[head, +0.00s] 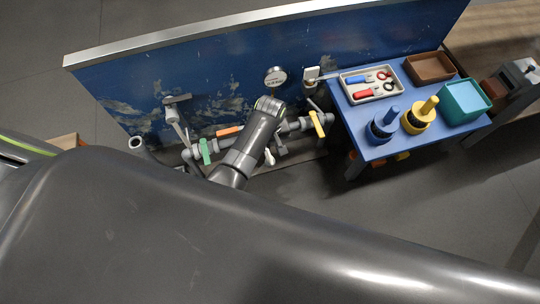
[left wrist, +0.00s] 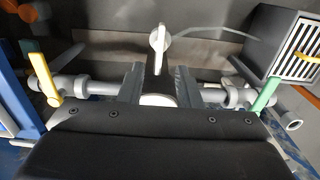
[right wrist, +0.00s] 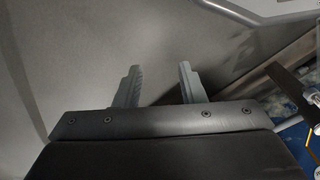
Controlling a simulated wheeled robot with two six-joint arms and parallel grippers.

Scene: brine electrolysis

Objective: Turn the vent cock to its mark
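A white lever (left wrist: 158,42), apparently the vent cock's handle, stands out from the middle of the pipe run in the left wrist view; it also shows in the head view (head: 269,156) beside my left wrist. No mark can be made out. My left gripper (left wrist: 157,84) is open, its fingers apart over the pipe fitting, with the white lever just beyond the tips. I cannot tell whether they touch it. The wrist hides this gripper in the head view. My right gripper (right wrist: 158,80) is open and empty over the grey floor.
A yellow lever (head: 317,124) and a green lever (head: 206,150) sit on the pipes either side. A gauge (head: 275,76) is on the blue panel (head: 215,68). A grilled box (left wrist: 285,45) stands near the green lever. The blue table (head: 360,128) at right holds trays and colored holders.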

